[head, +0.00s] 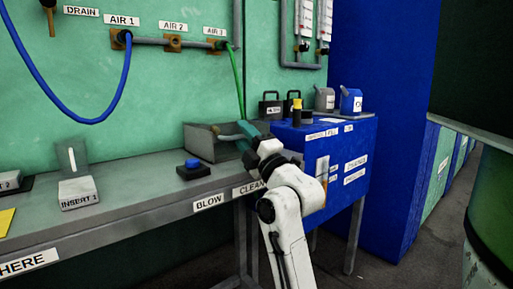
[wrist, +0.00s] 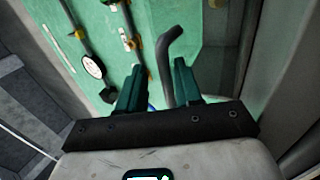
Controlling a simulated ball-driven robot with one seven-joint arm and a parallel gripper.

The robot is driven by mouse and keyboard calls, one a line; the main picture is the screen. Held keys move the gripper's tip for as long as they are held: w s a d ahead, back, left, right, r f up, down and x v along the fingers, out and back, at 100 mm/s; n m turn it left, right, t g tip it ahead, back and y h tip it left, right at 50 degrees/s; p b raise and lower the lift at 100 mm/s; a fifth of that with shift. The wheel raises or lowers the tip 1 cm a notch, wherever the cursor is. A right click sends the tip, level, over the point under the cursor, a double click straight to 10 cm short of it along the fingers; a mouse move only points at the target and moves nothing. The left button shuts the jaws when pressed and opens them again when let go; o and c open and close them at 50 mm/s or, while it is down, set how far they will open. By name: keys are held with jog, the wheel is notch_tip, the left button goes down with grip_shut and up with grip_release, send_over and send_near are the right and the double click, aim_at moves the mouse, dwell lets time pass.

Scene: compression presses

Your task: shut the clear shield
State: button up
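My gripper (head: 238,138) reaches in at the right end of the bench, over the grey open-fronted box (head: 198,143) behind the BLOW CLEAN label. In the wrist view its two dark green fingers (wrist: 158,84) are apart. A grey bent rod (wrist: 170,62) stands in the gap between them, and I see no finger clearly touching it. It looks like a handle, but what it is fixed to is hidden. I cannot pick out the clear shield for certain; my gripper and arm cover part of the box.
A blue cabinet (head: 345,165) with cans and bottles stands to the right. A green hose (head: 238,85) hangs behind my gripper. Grey walls flank it in the wrist view.

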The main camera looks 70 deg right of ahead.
jog(key=p+v, duration=0.2)
jog(key=v, duration=0.8)
jog(key=shift+r+p, duration=0.15)
jog(key=shift+p, duration=0.15)
